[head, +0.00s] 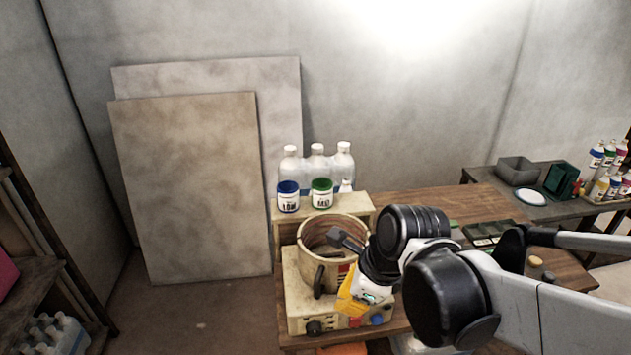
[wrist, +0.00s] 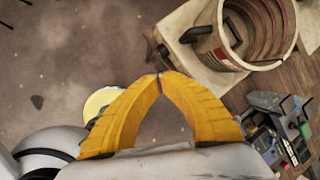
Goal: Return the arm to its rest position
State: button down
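My gripper (head: 346,303) shows in the head view as a yellow piece at the end of my arm, in front of the beige vat (head: 306,263) and over its base unit. In the wrist view the two yellow fingers of my gripper (wrist: 160,76) meet at their tips with nothing visible between them. The vat (wrist: 222,38) stands beyond the fingertips to the upper right there, apart from them. My arm reaches in from the right of the head view and hides part of the wooden table and the vat's right side.
A base unit (head: 296,291) with knobs carries the vat. Blue-lidded (head: 288,200) and green-lidded (head: 322,196) jars and clear bottles (head: 317,166) stand behind it. A side table (head: 551,211) at right holds trays and bottles. Floor (head: 195,318) left of the table looks clear.

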jog(key=s+d+n+t+h+b, duration=0.1)
jog(key=s+d+n+t+b, duration=0.1)
jog(key=d+n, duration=0.4)
jog(key=s+d+f+n+t+h+b, duration=0.1)
jog(key=d+n, duration=0.5)
jog(key=n, duration=0.9)
jog(key=shift+s+d+t+h+b, duration=0.3)
jog(key=shift+s+t+h+b, duration=0.15)
jog(key=shift+s+b, duration=0.95)
jog(key=shift+s+f, duration=0.1)
jog(key=shift+s, duration=0.15)
